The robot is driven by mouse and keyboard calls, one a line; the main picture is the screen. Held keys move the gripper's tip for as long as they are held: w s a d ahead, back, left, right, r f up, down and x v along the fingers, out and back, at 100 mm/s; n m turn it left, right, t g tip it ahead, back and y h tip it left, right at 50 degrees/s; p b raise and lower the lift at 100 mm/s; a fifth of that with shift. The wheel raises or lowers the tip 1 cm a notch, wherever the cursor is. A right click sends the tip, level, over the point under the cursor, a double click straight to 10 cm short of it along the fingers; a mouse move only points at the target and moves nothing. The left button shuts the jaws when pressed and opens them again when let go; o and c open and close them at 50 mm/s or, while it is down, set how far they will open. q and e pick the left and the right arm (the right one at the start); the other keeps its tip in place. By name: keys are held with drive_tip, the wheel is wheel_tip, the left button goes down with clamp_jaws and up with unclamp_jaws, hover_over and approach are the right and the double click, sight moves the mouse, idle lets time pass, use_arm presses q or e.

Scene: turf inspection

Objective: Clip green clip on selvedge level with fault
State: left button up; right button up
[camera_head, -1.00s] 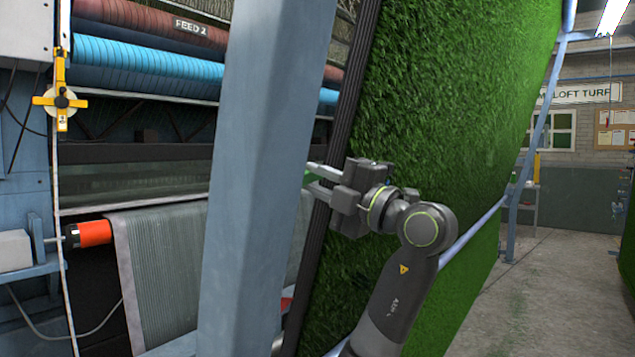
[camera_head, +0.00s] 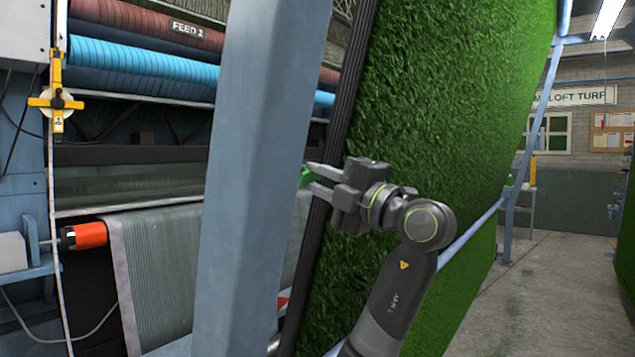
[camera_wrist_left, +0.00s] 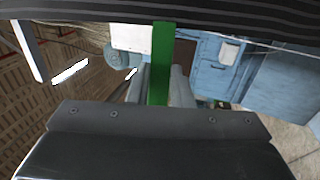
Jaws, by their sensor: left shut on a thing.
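The selvedge (camera_head: 336,120) is the dark ribbed strip along the left edge of the green turf (camera_head: 440,110). The fingers reach across this strip at mid height. In the wrist view the dark band (camera_wrist_left: 80,10) crosses the top, by the clip's end; I cannot tell if they touch. I cannot make out a fault. My right gripper is out of view.
The blue-grey post (camera_head: 255,150) stands just left of the fingertips. A yellow tape device (camera_head: 57,103) hangs at far left. A roller with an orange end (camera_head: 85,236) and grey sheet lies behind. Open floor (camera_head: 540,290) is at right.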

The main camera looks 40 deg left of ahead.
use_arm(q)
drive_tip(key=shift+w+a+b, duration=0.2)
drive_tip(key=shift+w+b, duration=0.2)
drive_tip(key=shift+w, duration=1.15)
idle(1.2)
drive_tip(key=shift+b, duration=0.4)
idle(0.4)
idle(0.4)
drive_tip(key=o, duration=0.9)
drive_tip(key=shift+w+d, duration=0.1)
drive_tip(key=shift+d, duration=0.1)
